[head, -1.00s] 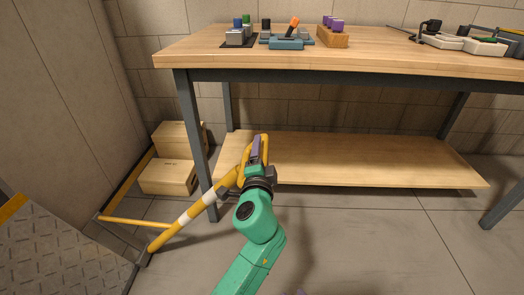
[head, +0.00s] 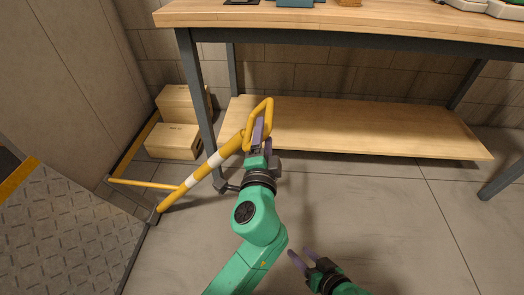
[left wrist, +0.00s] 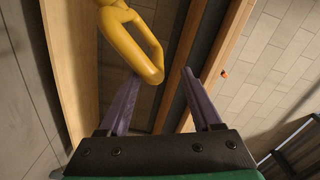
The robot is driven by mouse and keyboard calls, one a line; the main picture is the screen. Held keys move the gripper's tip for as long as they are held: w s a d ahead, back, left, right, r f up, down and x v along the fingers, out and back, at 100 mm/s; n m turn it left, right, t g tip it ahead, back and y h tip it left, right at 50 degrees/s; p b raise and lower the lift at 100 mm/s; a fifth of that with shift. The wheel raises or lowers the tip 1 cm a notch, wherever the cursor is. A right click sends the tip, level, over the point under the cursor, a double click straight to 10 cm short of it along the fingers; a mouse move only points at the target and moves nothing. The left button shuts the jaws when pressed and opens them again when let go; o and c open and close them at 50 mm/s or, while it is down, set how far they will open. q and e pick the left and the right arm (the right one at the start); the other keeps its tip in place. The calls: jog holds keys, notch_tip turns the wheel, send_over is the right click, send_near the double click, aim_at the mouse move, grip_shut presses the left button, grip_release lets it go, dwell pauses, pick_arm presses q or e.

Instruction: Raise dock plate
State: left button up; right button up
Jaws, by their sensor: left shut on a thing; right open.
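The dock plate (head: 70,225) is a grey diamond-tread plate with a yellow edge stripe at the lower left of the head view. In the left wrist view the loop (left wrist: 150,62) lies between the fingers, nearer the left one. My right gripper (head: 300,252) is open and empty at the bottom of the head view.
A wooden workbench (head: 340,22) with a grey leg (head: 197,90) and a low wooden shelf (head: 350,128) stands just beyond the handle. Cardboard boxes (head: 172,141) sit behind the lever. The floor (head: 400,220) to the right is clear.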

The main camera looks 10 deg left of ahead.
pick_arm(q)
jog(key=s, duration=0.6)
jog(key=shift+s, duration=0.25)
